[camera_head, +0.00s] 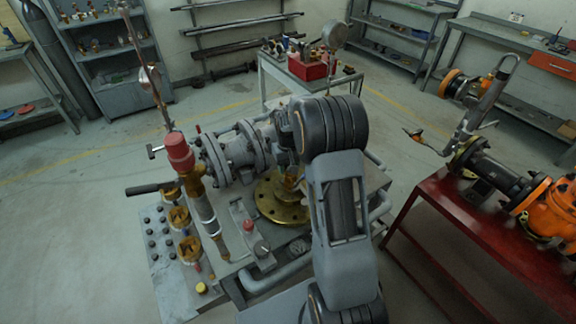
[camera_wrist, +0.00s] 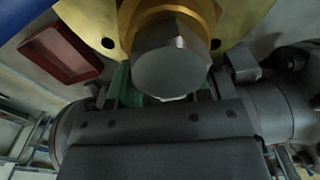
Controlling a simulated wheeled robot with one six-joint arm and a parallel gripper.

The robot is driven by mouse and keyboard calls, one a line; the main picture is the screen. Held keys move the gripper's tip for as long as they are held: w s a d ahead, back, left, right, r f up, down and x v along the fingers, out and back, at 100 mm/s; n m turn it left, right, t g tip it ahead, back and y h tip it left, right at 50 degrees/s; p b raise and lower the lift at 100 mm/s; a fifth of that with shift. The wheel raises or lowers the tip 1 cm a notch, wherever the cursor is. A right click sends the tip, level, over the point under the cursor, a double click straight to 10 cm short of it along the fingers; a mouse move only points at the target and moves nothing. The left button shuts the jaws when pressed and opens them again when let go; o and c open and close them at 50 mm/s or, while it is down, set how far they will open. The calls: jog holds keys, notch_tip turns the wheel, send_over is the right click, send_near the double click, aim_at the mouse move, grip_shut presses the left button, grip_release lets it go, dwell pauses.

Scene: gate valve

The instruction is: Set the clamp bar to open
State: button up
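A valve assembly with grey flanged pipe (camera_head: 240,150) stands on the centre bench in the head view. A dark-handled bar (camera_head: 150,187) sticks out leftward below a red cap (camera_head: 179,152); I cannot tell whether it is the clamp bar. My arm hides part of the valve and my gripper in the head view. In the wrist view, the dark body of my gripper (camera_wrist: 160,118) fills the lower middle. A large grey hex nut (camera_wrist: 172,68) on a brass flange (camera_wrist: 235,18) is close in front of it. The fingertips are not clear, and no hold shows.
A brass flange disc (camera_head: 283,200) lies on the bench beside my arm. A plate with brass fittings (camera_head: 158,252) is at the left. A red table (camera_head: 455,222) with orange valve parts (camera_head: 553,208) stands right. A red box (camera_head: 308,66) sits on the cart behind. Open floor lies left.

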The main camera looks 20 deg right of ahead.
grip_shut()
dwell(0.4)
jog(key=shift+d+m, duration=0.6)
jog(key=shift+d, duration=0.25)
jog(key=s+d+m, duration=0.1)
jog(key=d+m, duration=0.1)
jog(key=s+d+m+b, duration=0.1)
jog(key=s+d+m, duration=0.1)
jog(key=d+m, duration=0.1)
jog(key=s+d+m+b, duration=0.1)
jog(key=d+m, duration=0.1)
jog(key=d, duration=0.1)
jog(key=shift+s, duration=0.25)
jog(key=shift+s+d+m, duration=0.45)
jog(key=shift+s+m, duration=0.15)
jog(key=shift+m, duration=0.1)
jog(key=shift+s+d+m, duration=0.4)
jog(key=shift+s+m, duration=0.15)
jog(key=shift+m, duration=0.15)
jog(key=shift+r, duration=0.1)
jog(key=shift+o, duration=0.4)
grip_release()
